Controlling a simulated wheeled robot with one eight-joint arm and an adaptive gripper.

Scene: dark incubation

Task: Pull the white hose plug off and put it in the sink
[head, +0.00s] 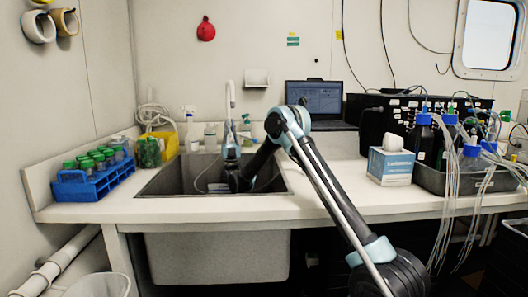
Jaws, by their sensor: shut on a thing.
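My arm rises from the lower right, bends at its elbow, and reaches down into the dark sink (160,183). My gripper (231,140) is at the arm's end, over the back part of the sink, in front of the upright white tap-like piece (232,95). It is shut on what appears to be the white hose plug, but the fingers and the plug are too small and covered to make out. A thin pale hose (202,176) loops inside the sink, left of my wrist.
A blue rack (85,186) of green-capped tubes stands left of the sink. A yellow container (168,144) is behind it. To the right are a tissue box (390,167), a tray (465,182) of bottles with tubing, and a laptop (315,100). Counter between sink and tissue box is clear.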

